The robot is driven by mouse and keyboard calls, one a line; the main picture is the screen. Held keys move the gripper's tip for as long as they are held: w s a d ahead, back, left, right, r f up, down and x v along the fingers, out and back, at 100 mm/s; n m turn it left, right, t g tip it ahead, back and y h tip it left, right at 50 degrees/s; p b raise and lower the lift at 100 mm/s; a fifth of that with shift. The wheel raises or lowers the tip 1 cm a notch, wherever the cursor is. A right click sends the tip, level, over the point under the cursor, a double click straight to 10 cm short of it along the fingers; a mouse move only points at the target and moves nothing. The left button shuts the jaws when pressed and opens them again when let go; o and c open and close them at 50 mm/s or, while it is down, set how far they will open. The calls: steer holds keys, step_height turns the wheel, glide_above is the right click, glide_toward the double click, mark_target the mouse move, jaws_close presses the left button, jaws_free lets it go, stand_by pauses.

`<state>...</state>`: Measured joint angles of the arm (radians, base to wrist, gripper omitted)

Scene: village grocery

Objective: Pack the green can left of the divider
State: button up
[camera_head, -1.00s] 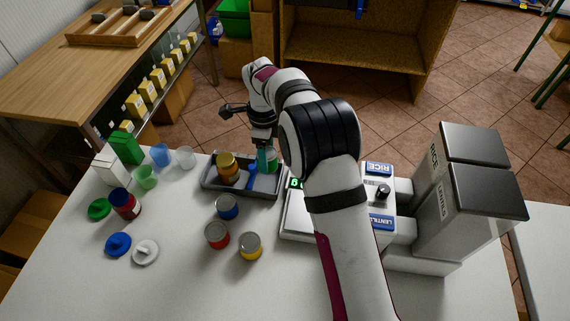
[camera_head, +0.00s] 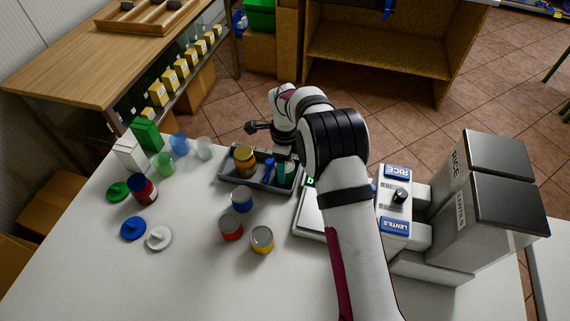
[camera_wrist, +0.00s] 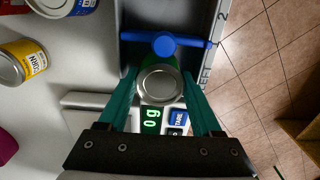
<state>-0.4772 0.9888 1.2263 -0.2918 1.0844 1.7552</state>
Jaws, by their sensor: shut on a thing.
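My gripper (camera_wrist: 160,90) has teal fingers, shut on the green can (camera_wrist: 160,85), whose silver top faces the wrist camera. In the head view, my gripper (camera_head: 285,172) is at the right part of the grey tray (camera_head: 228,182), with the can mostly hidden by the fingers. The blue divider (camera_head: 269,169) stands just left of my fingers. In the wrist view the divider (camera_wrist: 165,44) lies just beyond the can. An amber jar (camera_head: 245,162) stands in the tray left of the divider. Whether the can touches the tray floor cannot be told.
Blue (camera_head: 241,199), red (camera_head: 230,227) and yellow (camera_head: 262,240) cans stand in front of the tray. A scale (camera_head: 308,218) with a display is close on the right, beside the grey RICE and LENTILS dispensers (camera_head: 490,190). Cups, boxes and lids are at left.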

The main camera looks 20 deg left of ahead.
steer(key=shift+f, duration=0.35)
stand_by(0.3)
steer(key=o, duration=1.6)
steer(key=shift+c, duration=0.2)
steer(key=shift+r, duration=4)
